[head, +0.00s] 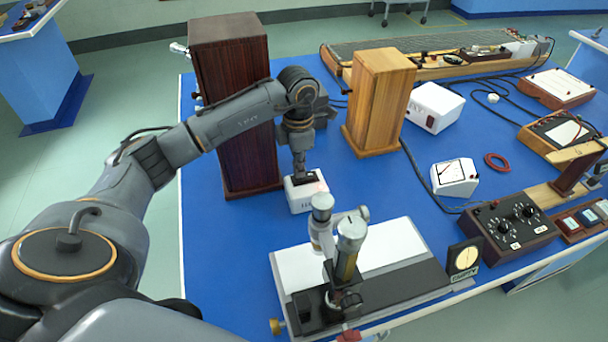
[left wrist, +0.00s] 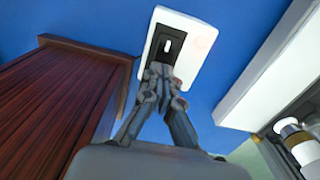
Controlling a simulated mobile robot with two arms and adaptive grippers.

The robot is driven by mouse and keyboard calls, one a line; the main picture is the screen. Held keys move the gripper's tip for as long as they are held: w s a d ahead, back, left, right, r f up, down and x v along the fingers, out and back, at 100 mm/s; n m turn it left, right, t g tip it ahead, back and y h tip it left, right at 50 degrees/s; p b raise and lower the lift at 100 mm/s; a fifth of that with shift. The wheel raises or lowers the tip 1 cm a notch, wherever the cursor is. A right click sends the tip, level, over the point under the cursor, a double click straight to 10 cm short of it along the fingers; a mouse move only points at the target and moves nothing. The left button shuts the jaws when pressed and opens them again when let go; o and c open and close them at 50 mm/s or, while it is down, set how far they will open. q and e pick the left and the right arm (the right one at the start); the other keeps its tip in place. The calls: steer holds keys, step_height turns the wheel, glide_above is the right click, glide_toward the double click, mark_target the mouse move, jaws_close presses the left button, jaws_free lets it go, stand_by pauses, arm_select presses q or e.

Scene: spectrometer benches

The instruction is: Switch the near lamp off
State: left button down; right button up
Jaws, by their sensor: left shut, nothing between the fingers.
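My left gripper (head: 302,178) points down over this box, shut and empty. Its fingertips (left wrist: 162,72) are at the edge of the black plate; I cannot tell whether they touch it. Which housing is the near lamp is not clearly marked. My right gripper is not in view.
A microscope-like instrument (head: 345,250) on a grey and white base stands close in front of the box. A light wooden housing (head: 378,100) and a white box (head: 433,107) stand behind to the right. A dark control box (head: 508,228) and cables lie farther right.

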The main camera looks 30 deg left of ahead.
arm_select(q)
steer(key=shift+f, duration=0.35)
steer(key=shift+r, duration=0.1)
steer(key=shift+r+p, duration=2.05)
steer(key=shift+r, duration=1.4)
